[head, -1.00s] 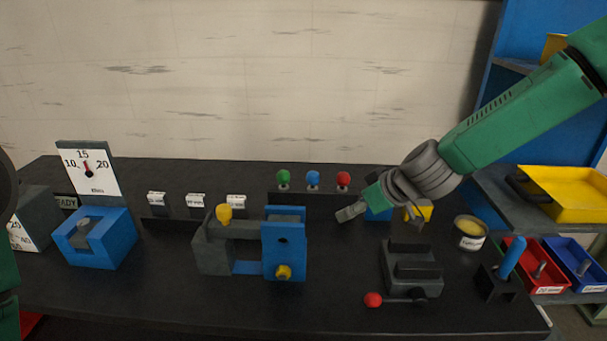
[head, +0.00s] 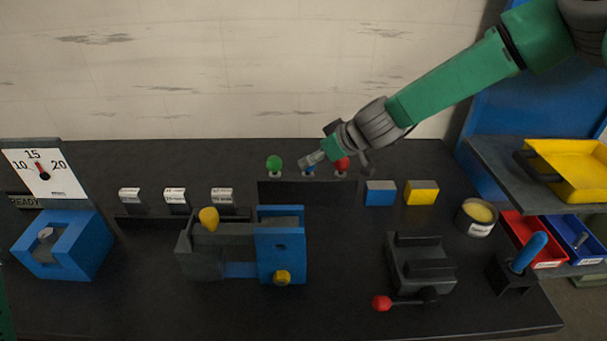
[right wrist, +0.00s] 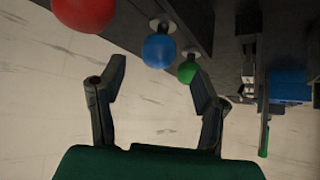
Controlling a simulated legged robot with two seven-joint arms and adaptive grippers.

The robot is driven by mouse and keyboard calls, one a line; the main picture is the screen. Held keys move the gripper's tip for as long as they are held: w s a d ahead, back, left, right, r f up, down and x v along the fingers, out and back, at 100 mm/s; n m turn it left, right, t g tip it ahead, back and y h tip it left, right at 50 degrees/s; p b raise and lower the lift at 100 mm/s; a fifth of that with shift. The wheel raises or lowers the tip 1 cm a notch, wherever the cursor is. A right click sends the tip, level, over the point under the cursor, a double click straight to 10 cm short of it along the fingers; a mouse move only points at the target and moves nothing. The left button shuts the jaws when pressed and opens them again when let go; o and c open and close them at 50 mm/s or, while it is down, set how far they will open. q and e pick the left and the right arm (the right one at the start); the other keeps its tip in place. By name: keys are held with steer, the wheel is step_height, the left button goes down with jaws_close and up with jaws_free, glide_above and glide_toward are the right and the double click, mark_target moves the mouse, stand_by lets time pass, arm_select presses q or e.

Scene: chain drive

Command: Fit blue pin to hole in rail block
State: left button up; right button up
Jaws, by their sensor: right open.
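The blue pin, with a round blue head (right wrist: 159,50), stands in the dark rack (head: 320,192) at the back, between a green-headed pin (head: 274,163) and a red-headed pin (head: 342,164). My right gripper (right wrist: 158,80) is open; in the right wrist view the blue head shows between and beyond its fingertips, apart from them. In the head view this gripper (head: 312,160) partly hides the blue head. A grey block (head: 207,262) with a blue holed plate (head: 293,242) stands front centre; I cannot tell if it is the rail block.
A dark clamp (head: 420,265) with a red-knobbed lever stands right of centre. Blue (head: 380,193) and yellow (head: 421,193) blocks lie behind it. A cup (head: 476,217) and blue-handled tool (head: 529,252) stand right. A blue fixture (head: 65,250) stands left.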

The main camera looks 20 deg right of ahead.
mark_target(306, 174)
steer(key=shift+w+d+f, duration=0.15)
steer(key=shift+d+f, duration=0.2)
steer(key=x, duration=0.4)
steer(key=shift+f+p, duration=0.2)
steer(key=shift+p, duration=0.2)
steer(key=shift+w+a, duration=0.15)
steer(key=shift+a, duration=0.45)
steer(key=c, duration=1)
steer(key=shift+d, duration=0.25)
jaws_close()
steer(key=shift+d, duration=0.3)
